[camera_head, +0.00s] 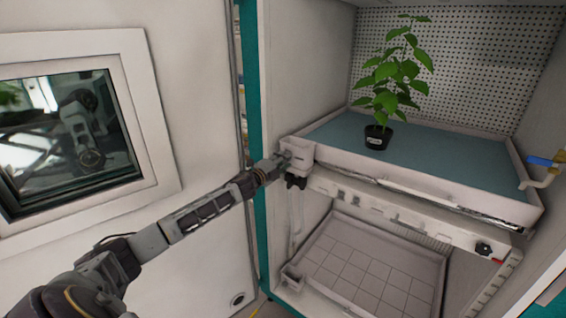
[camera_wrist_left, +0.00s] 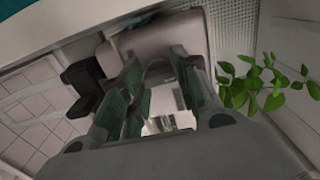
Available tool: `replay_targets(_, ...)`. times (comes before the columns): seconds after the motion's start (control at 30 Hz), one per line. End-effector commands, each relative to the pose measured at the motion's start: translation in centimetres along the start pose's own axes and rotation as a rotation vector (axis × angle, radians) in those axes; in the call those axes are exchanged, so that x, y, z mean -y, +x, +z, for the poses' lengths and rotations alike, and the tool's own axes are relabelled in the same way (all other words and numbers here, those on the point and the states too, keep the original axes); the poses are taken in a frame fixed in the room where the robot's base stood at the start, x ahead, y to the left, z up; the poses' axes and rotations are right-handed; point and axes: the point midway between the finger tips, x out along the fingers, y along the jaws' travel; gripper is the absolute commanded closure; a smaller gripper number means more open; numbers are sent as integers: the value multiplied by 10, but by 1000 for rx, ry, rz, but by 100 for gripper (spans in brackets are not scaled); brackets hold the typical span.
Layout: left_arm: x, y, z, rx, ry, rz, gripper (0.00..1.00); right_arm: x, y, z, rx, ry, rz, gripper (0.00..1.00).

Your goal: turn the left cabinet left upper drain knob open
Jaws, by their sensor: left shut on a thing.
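A pale drain box (camera_head: 299,150) sits at the front left corner of the upper tray. A black drain knob (camera_head: 295,182) shows just below it. In the left wrist view, a black part (camera_wrist_left: 84,84) lies left of the fingers, apart from them. My left gripper (camera_head: 281,162) reaches the drain box from the left, at its front face. In the left wrist view its fingers (camera_wrist_left: 160,92) close in front of the pale box (camera_wrist_left: 158,35). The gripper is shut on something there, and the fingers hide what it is. My right gripper is not in view.
A potted plant (camera_head: 378,135) stands on the upper tray (camera_head: 430,188). A lower tray (camera_head: 365,275) with a grid floor lies below. Another black knob (camera_head: 483,249) is at the right. A blue-handled tap (camera_head: 540,162) is at the right edge. A windowed white door (camera_head: 160,120) stands left.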

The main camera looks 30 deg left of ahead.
Motion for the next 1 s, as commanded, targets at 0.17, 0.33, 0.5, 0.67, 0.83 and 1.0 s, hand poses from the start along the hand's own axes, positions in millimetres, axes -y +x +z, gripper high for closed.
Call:
replay_targets(0.17, -1, 0, -1, -1, 21, 2, 93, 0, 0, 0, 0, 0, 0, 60)
replay_targets(0.33, -2, 0, -1, -1, 23, 2, 93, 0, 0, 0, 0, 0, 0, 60)
replay_targets(0.5, -2, 0, -1, -1, 22, 2, 66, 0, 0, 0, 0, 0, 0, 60)
replay_targets(0.67, -1, 0, 0, -1, 21, 2, 47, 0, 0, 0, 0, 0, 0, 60)
replay_targets(0.83, -1, 0, 0, -1, 20, 1, 47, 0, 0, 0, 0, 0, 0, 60)
replay_targets(1.0, -1, 0, 0, 0, 20, 1, 47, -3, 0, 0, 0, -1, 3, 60)
